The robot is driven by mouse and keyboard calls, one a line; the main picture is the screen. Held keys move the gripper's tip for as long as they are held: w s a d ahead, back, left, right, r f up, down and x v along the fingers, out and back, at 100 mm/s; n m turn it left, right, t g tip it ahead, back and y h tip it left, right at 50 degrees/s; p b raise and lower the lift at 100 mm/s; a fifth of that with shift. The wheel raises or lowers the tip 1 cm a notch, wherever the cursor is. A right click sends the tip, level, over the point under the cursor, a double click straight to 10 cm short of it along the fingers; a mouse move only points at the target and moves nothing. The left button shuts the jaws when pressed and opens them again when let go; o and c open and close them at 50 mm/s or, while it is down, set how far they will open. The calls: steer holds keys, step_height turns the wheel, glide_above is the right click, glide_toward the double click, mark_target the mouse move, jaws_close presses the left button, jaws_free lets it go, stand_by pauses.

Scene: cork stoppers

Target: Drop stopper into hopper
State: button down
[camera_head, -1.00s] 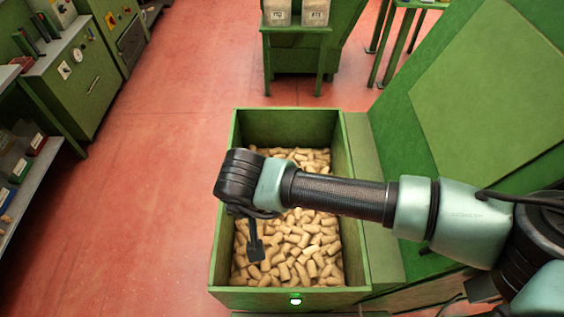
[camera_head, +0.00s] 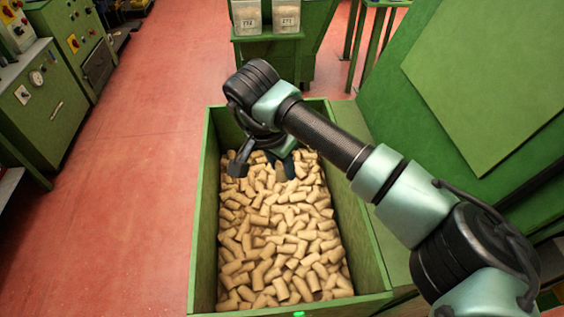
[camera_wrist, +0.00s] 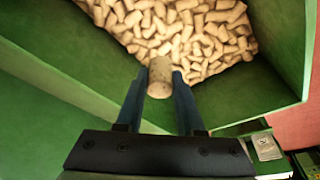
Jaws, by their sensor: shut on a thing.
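A pale cork stopper (camera_wrist: 160,78) is held between the two blue fingers of my gripper (camera_wrist: 161,88), seen from above in the wrist view. In the head view my gripper (camera_head: 287,165) is mostly behind my wrist, at the far end of a green open box (camera_head: 202,215). The held stopper cannot be made out there. The box is full of loose cork stoppers (camera_head: 275,245), which also show beyond the fingers in the wrist view (camera_wrist: 190,30). The held stopper looks clear of them. No thing in view is clearly marked as the hopper.
A green sloped panel (camera_head: 490,75) stands to the right of the box. A green stand (camera_head: 268,38) with labelled bins (camera_head: 286,16) is beyond its far end. Green cabinets (camera_head: 50,115) line the left. Red floor (camera_head: 140,180) lies open between.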

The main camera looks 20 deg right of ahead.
mark_target(281, 176)
steer(key=shift+f+b, duration=0.75)
steer(key=shift+f, duration=0.75)
steer(key=shift+c, duration=2.2)
jaws_free()
steer(key=v, duration=1.3)
steer(key=shift+b, duration=0.3)
steer(key=shift+a, duration=0.1)
steer(key=shift+a, duration=0.1)
